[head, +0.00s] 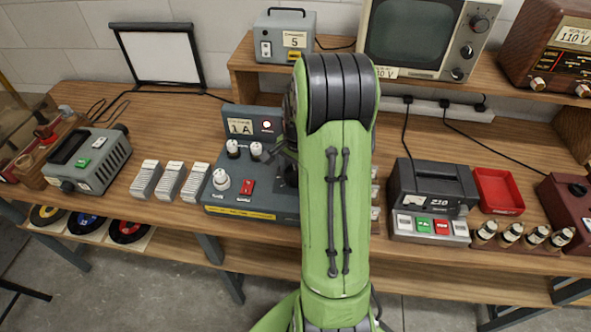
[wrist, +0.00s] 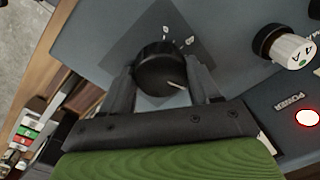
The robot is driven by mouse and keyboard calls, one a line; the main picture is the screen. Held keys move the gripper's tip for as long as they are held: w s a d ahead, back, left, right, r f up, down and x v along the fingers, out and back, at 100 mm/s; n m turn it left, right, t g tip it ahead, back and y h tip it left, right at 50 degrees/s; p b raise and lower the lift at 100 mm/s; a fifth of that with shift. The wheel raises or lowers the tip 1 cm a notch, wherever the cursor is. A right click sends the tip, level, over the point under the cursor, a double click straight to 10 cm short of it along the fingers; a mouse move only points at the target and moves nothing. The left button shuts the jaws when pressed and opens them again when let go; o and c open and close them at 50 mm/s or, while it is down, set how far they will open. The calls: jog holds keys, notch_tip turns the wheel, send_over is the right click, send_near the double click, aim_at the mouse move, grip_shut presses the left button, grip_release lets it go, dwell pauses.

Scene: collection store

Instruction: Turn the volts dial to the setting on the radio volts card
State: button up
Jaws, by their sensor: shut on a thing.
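The volts dial is a black round knob (wrist: 160,66) on the grey control panel (wrist: 95,50) in the wrist view. A white pointer line on it points to the lower right of that picture. The fingers of my gripper (wrist: 163,86) stand on either side of the knob and are shut on it. Scale marks behind the knob are partly covered and too small to read. In the head view my green arm hides the dial. A card (head: 574,36) on the brown radio (head: 540,55), on the shelf at right, reads 110 V.
A television (head: 412,35) stands on the shelf. A grey unit (head: 430,190) and a red tray (head: 498,190) stand at right.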

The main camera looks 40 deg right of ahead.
jog(key=o, duration=1.1)
jog(key=shift+c, duration=0.2)
jog(key=shift+r, duration=0.1)
notch_tip(320, 180, up, 16)
jog(key=s+p, duration=0.1)
jog(key=p, duration=0.2)
jog(key=shift+f, duration=0.2)
jog(key=shift+d, duration=0.1)
